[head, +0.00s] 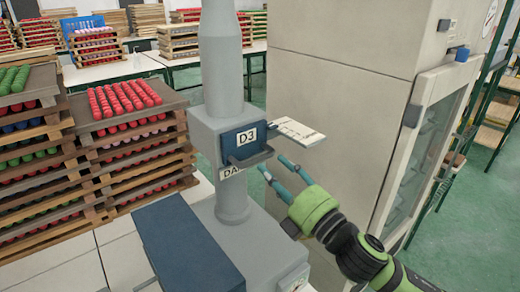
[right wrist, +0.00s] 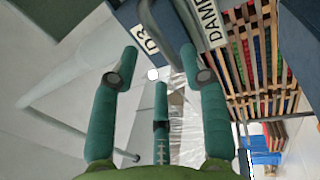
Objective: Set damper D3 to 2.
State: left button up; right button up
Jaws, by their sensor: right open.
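Damper D3 is a grey box (head: 205,130) on a vertical grey pipe, with a dark blue front plate labelled D3 (head: 246,136). A grey bar handle (head: 250,159) runs along the plate's lower edge. A white scale plate (head: 298,132) sticks out to the right; its marks are too small to read. My right gripper (head: 272,165) is open and empty, just right of and below the handle, apparently apart from it. In the right wrist view the D3 label (right wrist: 146,39) and the grey handle (right wrist: 160,28) show beyond the open fingers (right wrist: 160,68). My left gripper is out of view.
A large beige cabinet (head: 340,100) stands close on the right. A dark blue box top (head: 185,240) lies below the damper at the front. Stacked wooden trays (head: 135,150) of coloured pieces fill the left.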

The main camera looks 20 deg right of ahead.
aim_at(261, 160)
jog(key=p+x, duration=0.2)
jog(key=x, duration=0.3)
jog(key=shift+w+a, duration=0.1)
jog(key=shift+w, duration=0.3)
jog(key=shift+s, duration=0.1)
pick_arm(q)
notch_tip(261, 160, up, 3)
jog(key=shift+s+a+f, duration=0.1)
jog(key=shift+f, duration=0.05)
pick_arm(e)
grip_shut()
